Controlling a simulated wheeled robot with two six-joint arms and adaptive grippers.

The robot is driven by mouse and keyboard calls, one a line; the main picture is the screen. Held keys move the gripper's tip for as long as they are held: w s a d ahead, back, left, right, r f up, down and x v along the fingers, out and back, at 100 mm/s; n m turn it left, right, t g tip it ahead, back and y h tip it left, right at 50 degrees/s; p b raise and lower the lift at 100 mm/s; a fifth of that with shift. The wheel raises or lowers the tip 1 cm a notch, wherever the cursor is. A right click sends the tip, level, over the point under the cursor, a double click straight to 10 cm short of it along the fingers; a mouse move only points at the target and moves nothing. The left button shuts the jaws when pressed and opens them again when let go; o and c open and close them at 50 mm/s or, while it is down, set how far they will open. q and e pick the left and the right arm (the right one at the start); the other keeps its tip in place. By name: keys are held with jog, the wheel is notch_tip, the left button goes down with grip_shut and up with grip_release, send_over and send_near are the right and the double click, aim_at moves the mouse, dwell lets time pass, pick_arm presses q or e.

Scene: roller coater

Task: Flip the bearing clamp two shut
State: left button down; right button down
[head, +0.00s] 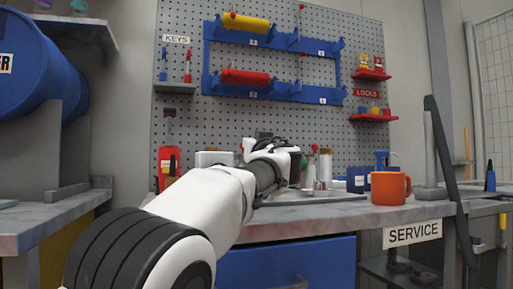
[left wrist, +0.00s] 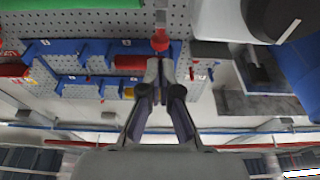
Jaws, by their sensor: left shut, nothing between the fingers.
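My left arm reaches from the bottom left over the bench in the head view. Its gripper is mostly hidden there behind my wrist. In the left wrist view my left gripper (left wrist: 160,68) is shut and empty. A red knob (left wrist: 160,40) on a slim grey stem is just beyond its fingertips in that picture. I cannot tell whether they touch. No label shows whether this knob belongs to bearing clamp two, and I cannot tell that clamp's position. Part of a green roller (left wrist: 70,4) lies at the top left of the wrist view. My right gripper is not in view.
A blue rack (head: 212,54) on the pegboard holds a yellow roller (head: 246,22) and a red roller (head: 245,77). An orange mug (head: 389,188) stands on the bench (head: 335,213) to the right of several bottles. A blue drum (head: 38,62) is at left.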

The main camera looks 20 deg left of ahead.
pick_arm(q)
jog(key=v, duration=0.8)
jog(key=shift+s+r, duration=0.25)
